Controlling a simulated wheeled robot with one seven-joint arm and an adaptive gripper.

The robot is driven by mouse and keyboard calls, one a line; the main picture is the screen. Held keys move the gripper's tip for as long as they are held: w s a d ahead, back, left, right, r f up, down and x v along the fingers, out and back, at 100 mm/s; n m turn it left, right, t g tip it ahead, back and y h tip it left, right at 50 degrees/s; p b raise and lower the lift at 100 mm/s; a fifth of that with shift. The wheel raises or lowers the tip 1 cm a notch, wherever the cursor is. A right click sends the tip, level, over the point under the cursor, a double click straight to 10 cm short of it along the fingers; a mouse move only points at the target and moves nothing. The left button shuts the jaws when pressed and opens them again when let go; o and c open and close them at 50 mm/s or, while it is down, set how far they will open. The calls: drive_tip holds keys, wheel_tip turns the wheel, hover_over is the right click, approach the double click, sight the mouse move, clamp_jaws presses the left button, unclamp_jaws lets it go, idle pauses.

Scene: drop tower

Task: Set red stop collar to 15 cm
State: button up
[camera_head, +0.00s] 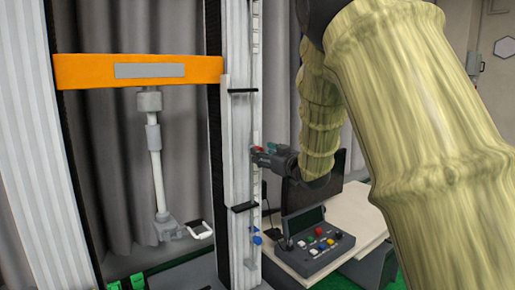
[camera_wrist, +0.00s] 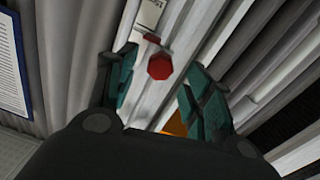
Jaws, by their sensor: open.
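The red stop collar (camera_head: 257,149) sits on the slim white rail of the drop tower, at about mid-height in the head view. In the wrist view its red knob (camera_wrist: 160,67) faces me, with a second small red part just above it. My gripper (camera_head: 265,158) is at the rail at the collar's height, reaching in from the right. In the wrist view its teal-padded fingers (camera_wrist: 158,82) are open, one on each side of the red knob, with gaps visible. The scale figures cannot be read.
A blue collar (camera_head: 257,239) sits lower on the same rail. An orange crossbeam (camera_head: 140,70) with a hanging rod stands to the left. A control box (camera_head: 316,242) with coloured buttons and a dark monitor (camera_head: 312,193) stand on the table (camera_head: 350,212) at right.

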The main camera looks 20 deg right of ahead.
drive_tip(key=shift+p+x, duration=0.65)
drive_tip(key=shift+x, duration=1.7)
clamp_jaws()
